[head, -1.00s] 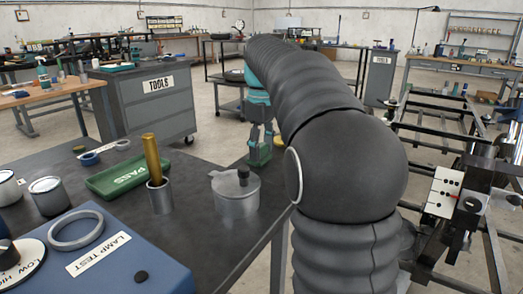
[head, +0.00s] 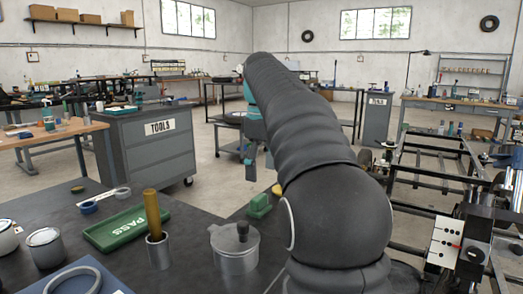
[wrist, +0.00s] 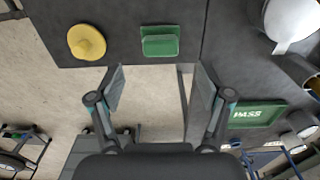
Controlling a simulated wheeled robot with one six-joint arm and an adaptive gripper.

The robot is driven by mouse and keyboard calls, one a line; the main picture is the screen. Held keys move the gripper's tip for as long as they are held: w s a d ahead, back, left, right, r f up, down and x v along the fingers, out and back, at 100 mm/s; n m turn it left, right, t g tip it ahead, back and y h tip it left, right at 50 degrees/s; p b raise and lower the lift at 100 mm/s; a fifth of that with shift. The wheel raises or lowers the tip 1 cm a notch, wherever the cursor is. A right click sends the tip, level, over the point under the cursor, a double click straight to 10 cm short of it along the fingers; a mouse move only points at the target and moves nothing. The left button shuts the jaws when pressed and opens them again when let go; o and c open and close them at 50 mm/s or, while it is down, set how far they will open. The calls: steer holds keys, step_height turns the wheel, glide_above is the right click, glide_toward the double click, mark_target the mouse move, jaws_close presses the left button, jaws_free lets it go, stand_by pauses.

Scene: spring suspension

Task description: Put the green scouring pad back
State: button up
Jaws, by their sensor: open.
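The green scouring pad (head: 260,206) lies on the dark bench top, left of my arm in the head view. In the wrist view the pad (wrist: 160,41) lies flat beyond my fingertips, about centred between them. My gripper (head: 250,168) hangs above and behind the pad in the head view, apart from it. In the wrist view my gripper (wrist: 162,82) has its two fingers spread wide with nothing between them.
A yellow knobbed object (wrist: 87,42) lies left of the pad in the wrist view. A green PASS tray (head: 128,228), a brass rod in a cup (head: 157,248) and a lidded metal pot (head: 235,250) stand nearby on the bench. Open floor shows past the bench edge.

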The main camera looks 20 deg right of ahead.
steer(key=shift+r, duration=1.95)
